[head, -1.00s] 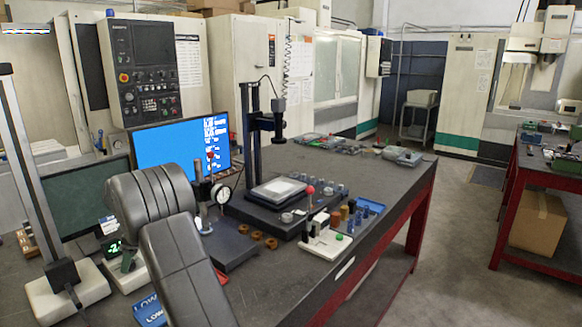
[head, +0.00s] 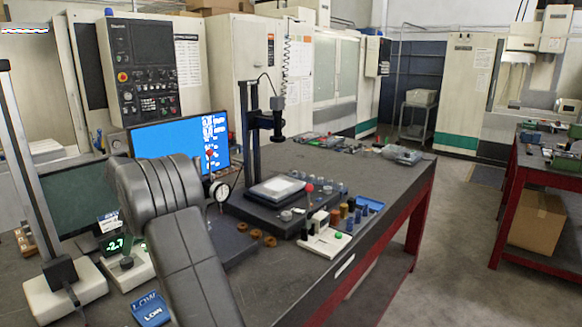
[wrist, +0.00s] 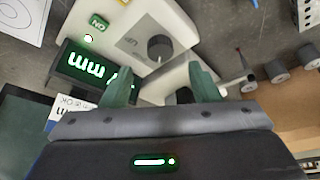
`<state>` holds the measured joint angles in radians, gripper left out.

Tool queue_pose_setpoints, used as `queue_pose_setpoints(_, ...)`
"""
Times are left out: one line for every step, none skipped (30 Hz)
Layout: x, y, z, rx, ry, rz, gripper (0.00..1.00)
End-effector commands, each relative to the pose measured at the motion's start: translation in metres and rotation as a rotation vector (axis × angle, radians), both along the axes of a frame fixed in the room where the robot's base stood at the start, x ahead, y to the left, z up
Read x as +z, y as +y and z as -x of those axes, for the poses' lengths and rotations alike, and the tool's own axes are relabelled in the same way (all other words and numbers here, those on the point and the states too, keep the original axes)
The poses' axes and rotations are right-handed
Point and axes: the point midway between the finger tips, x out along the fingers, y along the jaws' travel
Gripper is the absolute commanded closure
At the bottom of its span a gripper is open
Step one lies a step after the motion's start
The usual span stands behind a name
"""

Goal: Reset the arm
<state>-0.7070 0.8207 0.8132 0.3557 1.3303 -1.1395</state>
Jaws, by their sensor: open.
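My grey arm (head: 185,245) rises in the front left of the head view, over the dark bench. It hides part of the bench and of a dial gauge stand; my gripper is not visible there. In the wrist view my gripper (wrist: 160,82) is open, with its two green fingers spread apart. Nothing is seen held between them. Beyond the fingers is a pale device with a dark knob (wrist: 160,47) and a green lit display (wrist: 92,68). I cannot tell how far the fingertips are from it.
A blue screen (head: 182,143) stands behind the arm. A tall post on a white base (head: 64,292) is at left, near a blue LOW bin (head: 152,309). The dial gauge (head: 220,191) is close beside my arm. A black stand (head: 252,130) and small parts fill the bench middle.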

Motion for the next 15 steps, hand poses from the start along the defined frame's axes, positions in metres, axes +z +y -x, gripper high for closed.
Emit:
queue_pose_setpoints(0.009, -0.004, -0.001, -0.001, -0.002, -0.002, 0.44)
queue_pose_setpoints(0.014, -0.006, -0.002, -0.001, -0.002, -0.002, 0.44)
queue_pose_setpoints(0.022, -0.009, -0.003, -0.002, -0.003, -0.003, 0.44)
queue_pose_setpoints(0.028, -0.011, -0.003, -0.002, -0.002, -0.002, 0.44)
queue_pose_setpoints(0.033, -0.014, -0.004, -0.002, -0.002, -0.002, 0.44)
queue_pose_setpoints(0.041, -0.017, -0.005, -0.002, -0.002, -0.002, 0.44)
queue_pose_setpoints(0.046, -0.019, -0.005, -0.002, -0.002, -0.002, 0.44)
queue_pose_setpoints(0.052, -0.021, -0.005, -0.002, -0.002, -0.002, 0.44)
queue_pose_setpoints(0.06, -0.024, -0.006, -0.002, -0.003, -0.002, 0.44)
queue_pose_setpoints(0.065, -0.026, -0.007, -0.002, -0.003, -0.003, 0.44)
queue_pose_setpoints(0.07, -0.029, -0.007, -0.002, -0.002, -0.002, 0.44)
queue_pose_setpoints(0.069, -0.028, -0.006, 0.0, 0.002, 0.001, 0.44)
queue_pose_setpoints(0.06, -0.025, -0.005, 0.001, 0.006, 0.005, 0.44)
queue_pose_setpoints(0.054, -0.022, -0.004, 0.001, 0.005, 0.004, 0.44)
queue_pose_setpoints(0.047, -0.019, -0.003, 0.0, 0.005, 0.004, 0.44)
